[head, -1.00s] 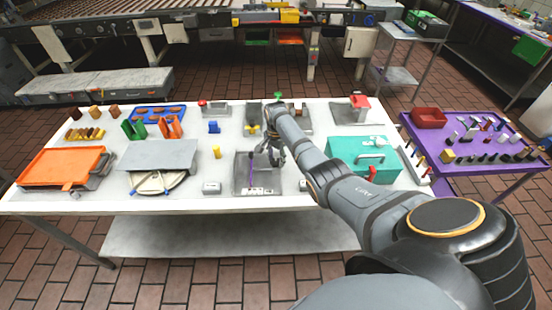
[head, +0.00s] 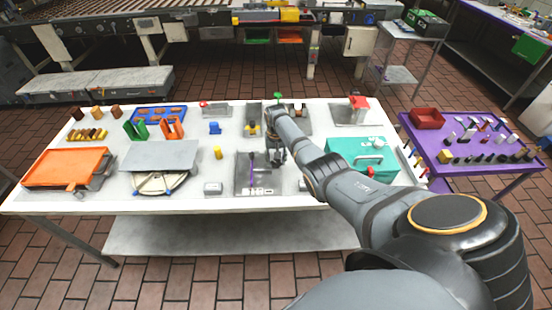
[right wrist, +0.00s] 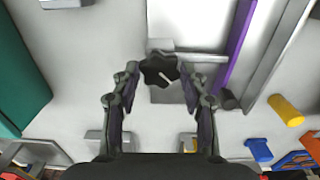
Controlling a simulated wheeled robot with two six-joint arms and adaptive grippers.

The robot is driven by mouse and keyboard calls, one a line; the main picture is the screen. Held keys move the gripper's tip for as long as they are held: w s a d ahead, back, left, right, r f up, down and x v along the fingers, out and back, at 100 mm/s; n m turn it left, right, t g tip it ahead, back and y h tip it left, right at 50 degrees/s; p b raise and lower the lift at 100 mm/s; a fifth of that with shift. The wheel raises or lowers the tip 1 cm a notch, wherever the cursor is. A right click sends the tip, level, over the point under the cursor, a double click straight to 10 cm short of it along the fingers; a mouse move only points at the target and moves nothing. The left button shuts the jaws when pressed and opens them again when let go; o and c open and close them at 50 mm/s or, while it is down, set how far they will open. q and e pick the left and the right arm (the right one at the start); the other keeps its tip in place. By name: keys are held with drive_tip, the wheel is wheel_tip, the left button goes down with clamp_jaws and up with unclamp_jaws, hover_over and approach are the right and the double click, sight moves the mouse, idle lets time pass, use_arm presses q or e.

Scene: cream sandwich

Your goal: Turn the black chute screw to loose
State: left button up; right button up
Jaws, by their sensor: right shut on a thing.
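The black chute screw (right wrist: 159,70) is a dark lobed knob with a pale line on its face. It sits between the fingertips of my right gripper (right wrist: 160,76) in the right wrist view, and the gripper is shut on it. In the head view my right gripper (head: 277,157) is over the right side of a grey metal chute plate (head: 243,178), and it hides the screw there. A purple strip (head: 252,172) runs along the chute; it also shows in the right wrist view (right wrist: 236,45). My left gripper is not in view.
A teal box (head: 350,172) with a handle stands right of the gripper. A small yellow cylinder (head: 218,153) and a blue piece (head: 214,128) stand to the left. A grey covered tray (head: 158,156) and an orange tray (head: 65,168) lie further left.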

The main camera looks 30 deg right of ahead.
drive_tip(key=n, duration=0.5)
drive_tip(key=shift+n, duration=0.3)
drive_tip(key=n, duration=0.5)
drive_tip(key=shift+p, duration=0.3)
drive_tip(key=n, duration=0.5)
drive_tip(key=shift+n, duration=0.4)
drive_tip(key=n, duration=0.5)
drive_tip(key=shift+n, duration=0.3)
drive_tip(key=o, duration=1.2)
drive_tip(key=shift+c, duration=0.2)
